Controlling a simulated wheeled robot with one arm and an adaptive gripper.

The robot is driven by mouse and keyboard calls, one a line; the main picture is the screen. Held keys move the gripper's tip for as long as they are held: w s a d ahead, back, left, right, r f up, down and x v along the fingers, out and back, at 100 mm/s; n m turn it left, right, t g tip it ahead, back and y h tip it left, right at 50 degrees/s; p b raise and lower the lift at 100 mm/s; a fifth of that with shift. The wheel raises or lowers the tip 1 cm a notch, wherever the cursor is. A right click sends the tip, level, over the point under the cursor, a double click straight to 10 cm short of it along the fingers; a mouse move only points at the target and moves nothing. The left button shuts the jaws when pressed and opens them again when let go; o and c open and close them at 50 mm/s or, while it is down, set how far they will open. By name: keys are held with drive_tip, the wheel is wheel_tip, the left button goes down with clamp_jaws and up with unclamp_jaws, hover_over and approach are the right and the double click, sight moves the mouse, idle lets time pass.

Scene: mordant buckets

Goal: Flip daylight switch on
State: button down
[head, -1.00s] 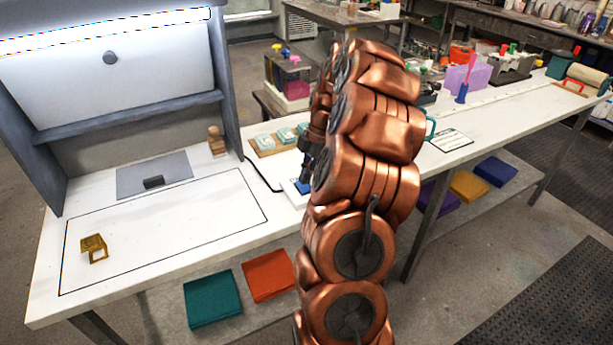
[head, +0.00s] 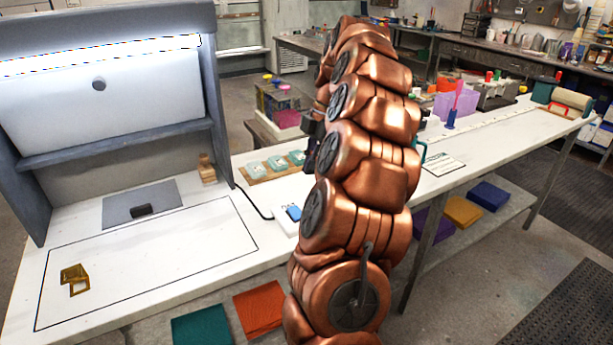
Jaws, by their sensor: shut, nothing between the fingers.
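A small white switch box (head: 283,226) with a blue rocker (head: 294,212) lies on the white bench, left of my arm. A dark cord runs from it toward the grey viewing booth (head: 226,120). The rocker's tilt is too small to tell. The long strip (head: 110,55) at the top of the booth looks bright white. My gripper (head: 309,166) is dark, partly hidden behind my copper arm, and shut with nothing in it. It appears above and behind the switch box, apart from it.
A wooden board (head: 262,176) with several pale green blocks lies behind the switch. A wooden figure (head: 207,168) stands by the booth's post. A yellow frame (head: 75,279) lies in the outlined area at left. Purple rack (head: 456,103) and blue-based tool (head: 451,118) stand right of my arm.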

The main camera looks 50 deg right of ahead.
drive_tip(key=shift+s+d+r, duration=0.1)
drive_tip(key=shift+s+r, duration=0.05)
drive_tip(key=shift+r, duration=0.45)
idle(0.3)
drive_tip(key=s+a+m+g, duration=0.2)
drive_tip(key=a+m, duration=0.3)
drive_tip(key=a, duration=1.9)
drive_tip(key=s+a+f+m+h, duration=0.1)
drive_tip(key=s+a+f+m, duration=0.2)
drive_tip(key=s, duration=0.3)
drive_tip(key=s+a+f+m+h, duration=0.1)
drive_tip(key=s+a+f+m, duration=0.2)
drive_tip(key=s, duration=0.4)
drive_tip(key=s+a+f+m+g+h, duration=0.1)
drive_tip(key=s+a+f+m, duration=0.2)
drive_tip(key=s, duration=0.4)
drive_tip(key=shift+a+f, duration=0.7)
drive_tip(key=shift+a, duration=0.5)
